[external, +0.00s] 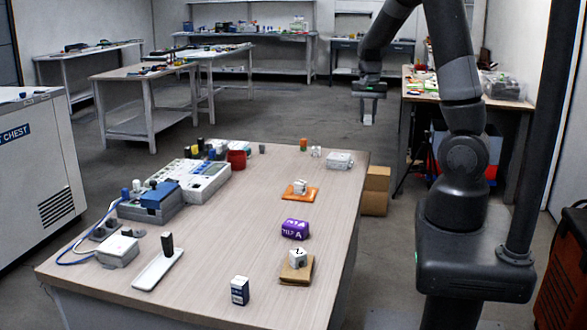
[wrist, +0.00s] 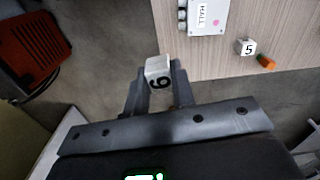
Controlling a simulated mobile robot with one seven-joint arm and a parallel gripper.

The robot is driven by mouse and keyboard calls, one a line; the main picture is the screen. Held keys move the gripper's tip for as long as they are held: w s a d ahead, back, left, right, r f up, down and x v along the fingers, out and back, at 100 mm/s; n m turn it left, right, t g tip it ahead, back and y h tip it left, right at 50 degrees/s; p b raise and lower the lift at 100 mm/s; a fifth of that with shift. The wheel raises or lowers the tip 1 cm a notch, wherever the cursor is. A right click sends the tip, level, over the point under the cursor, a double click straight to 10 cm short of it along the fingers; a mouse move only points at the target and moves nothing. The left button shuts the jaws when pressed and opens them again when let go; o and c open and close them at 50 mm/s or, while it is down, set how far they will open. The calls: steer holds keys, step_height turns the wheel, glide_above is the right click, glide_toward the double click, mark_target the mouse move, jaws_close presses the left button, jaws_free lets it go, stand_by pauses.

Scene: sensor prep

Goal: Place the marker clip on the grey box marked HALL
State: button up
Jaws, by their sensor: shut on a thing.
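My gripper (external: 369,92) hangs past the far right end of the table, above the floor. It also shows in the wrist view (wrist: 158,85), shut on a small white block with a black 6 or 9, which I take as the marker clip (wrist: 158,68). In the external view the clip (external: 368,119) is a small pale shape below the fingers. The grey box marked HALL (wrist: 212,30) is at the top of the wrist view, with a pink dot beside its label. In the external view this box (external: 340,160) appears at the table's far right corner, apart from the clip.
A white cube marked 5 (wrist: 246,46) and an orange piece (wrist: 266,63) stand near the HALL box. An orange pad (external: 312,194) with a white piece, a purple block (external: 295,229) and a brown pad (external: 306,275) line the table's right side. Bare tabletop lies between.

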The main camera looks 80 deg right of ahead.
steer(key=s+d+m, duration=0.1)
steer(key=s, duration=0.2)
glide_above(341, 156)
step_height(341, 156, down, 7)
steer(key=shift+w+r, duration=0.1)
steer(key=shift+f, duration=1.95)
steer(key=shift+f, duration=0.15)
steer(key=o, duration=1)
steer(key=shift+c, duration=0.2)
